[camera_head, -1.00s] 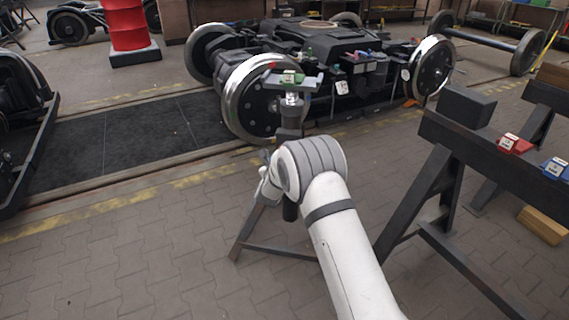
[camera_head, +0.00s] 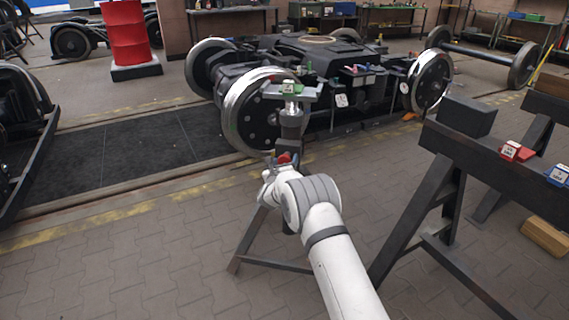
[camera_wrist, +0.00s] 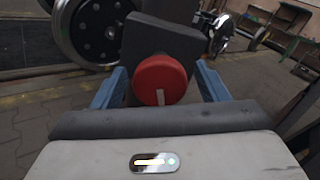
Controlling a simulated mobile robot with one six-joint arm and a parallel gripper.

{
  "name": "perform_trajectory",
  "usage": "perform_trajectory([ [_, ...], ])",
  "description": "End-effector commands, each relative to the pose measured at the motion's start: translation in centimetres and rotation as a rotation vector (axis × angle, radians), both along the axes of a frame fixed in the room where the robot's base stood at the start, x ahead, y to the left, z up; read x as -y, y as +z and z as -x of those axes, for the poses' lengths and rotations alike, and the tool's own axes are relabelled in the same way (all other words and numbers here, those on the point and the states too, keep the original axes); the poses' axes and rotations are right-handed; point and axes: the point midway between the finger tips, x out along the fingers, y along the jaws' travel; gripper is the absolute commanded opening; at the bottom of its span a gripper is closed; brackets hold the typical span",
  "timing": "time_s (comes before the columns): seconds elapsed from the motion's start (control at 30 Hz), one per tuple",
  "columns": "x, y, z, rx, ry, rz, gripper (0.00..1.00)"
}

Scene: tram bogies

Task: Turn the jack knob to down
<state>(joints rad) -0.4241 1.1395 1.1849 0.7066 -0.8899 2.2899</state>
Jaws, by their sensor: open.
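The red jack knob (camera_wrist: 161,80) is round, with a pale mark on its lower rim, and sits on a dark block of the jack in the wrist view. In the head view a small red part of the knob (camera_head: 284,158) shows just above my wrist. The jack (camera_head: 291,118) stands upright on splayed legs, with a flat top plate (camera_head: 291,92). My gripper (camera_wrist: 154,88) is open; its blue fingers stand on the left and right of the knob. I cannot tell whether they touch it. In the head view my wrist hides the fingers.
The bogie (camera_head: 320,70) with its steel wheels stands behind the jack. A dark trestle (camera_head: 470,150) on the right carries a red block (camera_head: 516,151) and a blue block (camera_head: 558,174). A red drum (camera_head: 126,34) stands at the back left. The paving at the front left is clear.

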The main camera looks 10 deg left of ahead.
Motion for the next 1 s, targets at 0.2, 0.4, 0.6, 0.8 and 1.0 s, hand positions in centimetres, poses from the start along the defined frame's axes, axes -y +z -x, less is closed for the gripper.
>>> perform_trajectory([
  [0.2,-0.02,0.0,0.01,0.0,0.0,0.0,0.65],
  [0.4,-0.05,0.0,0.03,0.0,0.001,0.0,0.49],
  [0.6,-0.08,0.0,0.04,0.0,0.001,0.0,0.32],
  [0.8,-0.1,-0.01,0.05,-0.001,0.001,0.002,0.24],
  [1.0,-0.12,-0.14,0.05,-0.003,0.001,0.039,0.24],
])
